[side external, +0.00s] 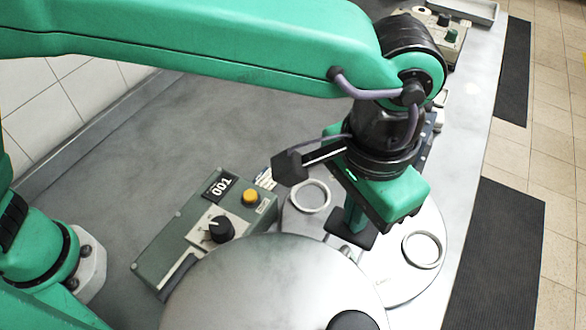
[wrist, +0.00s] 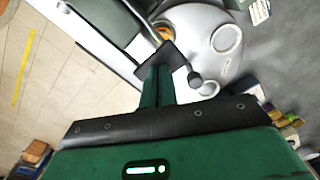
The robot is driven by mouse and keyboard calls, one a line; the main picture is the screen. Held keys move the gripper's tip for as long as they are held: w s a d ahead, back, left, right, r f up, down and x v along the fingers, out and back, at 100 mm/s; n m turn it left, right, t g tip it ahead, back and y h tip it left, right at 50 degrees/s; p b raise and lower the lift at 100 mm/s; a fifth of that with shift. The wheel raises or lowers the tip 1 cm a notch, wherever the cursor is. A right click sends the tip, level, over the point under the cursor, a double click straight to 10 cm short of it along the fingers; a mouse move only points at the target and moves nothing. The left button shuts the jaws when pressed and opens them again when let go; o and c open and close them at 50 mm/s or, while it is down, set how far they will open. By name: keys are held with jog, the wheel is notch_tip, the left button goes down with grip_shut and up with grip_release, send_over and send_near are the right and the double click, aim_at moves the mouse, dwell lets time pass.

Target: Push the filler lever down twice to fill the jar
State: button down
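My gripper (side external: 350,232) points down over a round pale metal plate (side external: 398,285). Its green fingers are together with dark tips, and nothing shows between them. In the wrist view the fingertips (wrist: 162,62) lie beside a dark knob (wrist: 195,79) on a short pale stem, which looks like the filler lever's end. I cannot tell whether they touch. The plate carries pale rings (side external: 310,196) (side external: 423,250). I cannot tell which, if any, is the jar's rim. In the wrist view, something orange (wrist: 165,33) shows beyond the fingertips.
A large metal dome (side external: 265,285) fills the near foreground. Bare grey bench (side external: 190,130) lies behind the box.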

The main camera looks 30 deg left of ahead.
jog(key=shift+w+f, duration=0.15)
jog(key=shift+f, duration=1.25)
jog(key=shift+r, duration=3.3)
notch_tip(320, 180, up, 5)
jog(key=shift+f, duration=0.1)
